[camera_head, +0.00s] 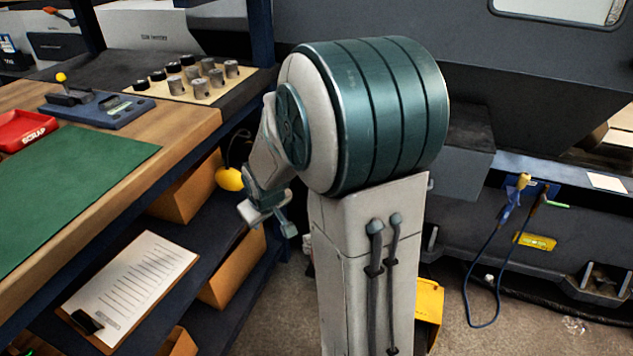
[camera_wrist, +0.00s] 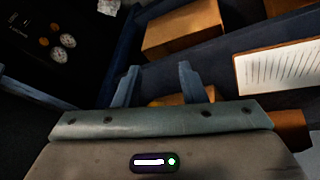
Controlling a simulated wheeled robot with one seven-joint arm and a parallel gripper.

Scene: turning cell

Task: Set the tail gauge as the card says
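My gripper (camera_head: 266,212) hangs beside the bench, over the lower shelf, with its fingers pointing down. In the wrist view its two fingers (camera_wrist: 157,88) are apart with nothing between them. Two small white round dials, one at the upper right (camera_wrist: 68,40) and one at the lower left (camera_wrist: 58,55), sit on a dark panel in the wrist view, with orange-brown round parts beside them. I cannot tell which is the tail gauge, and their readings are too small. A blank-looking white card (camera_head: 607,182) lies on the machine ledge at right. A clipboard (camera_head: 130,285) holds a sheet with unreadable lines.
The bench carries a green mat (camera_head: 80,190), a red scrap tray (camera_head: 22,130), a blue fixture (camera_head: 98,110) and a board of several metal cylinders (camera_head: 175,90). Cardboard boxes (camera_head: 235,270) stand below.

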